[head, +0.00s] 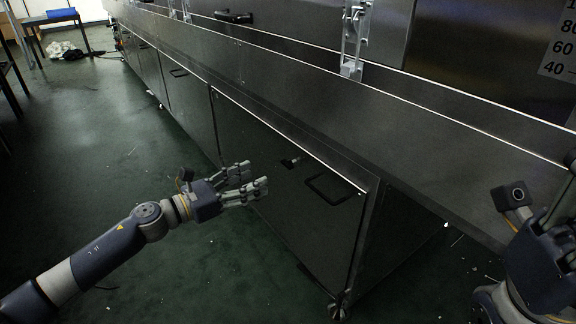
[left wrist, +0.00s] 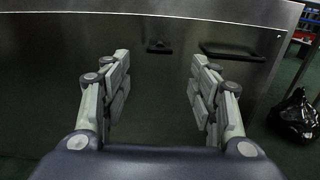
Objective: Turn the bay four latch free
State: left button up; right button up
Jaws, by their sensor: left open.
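A small black latch (head: 290,162) sits on a dark lower cabinet door (head: 300,225), beside a black bar handle (head: 328,190). The latch (left wrist: 158,47) and the handle (left wrist: 232,52) also show in the left wrist view, the latch ahead between my fingers and the handle to its right. No bay number is readable on the door. My left gripper (head: 254,180) is open and empty in front of the door, apart from the latch. Its two fingers (left wrist: 158,92) show spread in the left wrist view. Part of my right arm shows at the right edge; its fingertips cannot be seen.
A metal toggle latch (head: 354,42) is on the dryer's upper panel, above a long ledge (head: 300,95). More lower doors (head: 190,100) run away to the left. The green floor (head: 130,170) on the left is mostly clear. A black bag (left wrist: 296,112) stands at the right in the wrist view.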

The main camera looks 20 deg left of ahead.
aim_at(284, 165)
pick_arm(q)
jog(key=b+x, duration=0.1)
jog(key=x, duration=0.8)
jog(key=shift+w+d+b, duration=0.25)
jog(key=shift+w+b, duration=0.1)
jog(key=c, duration=1.1)
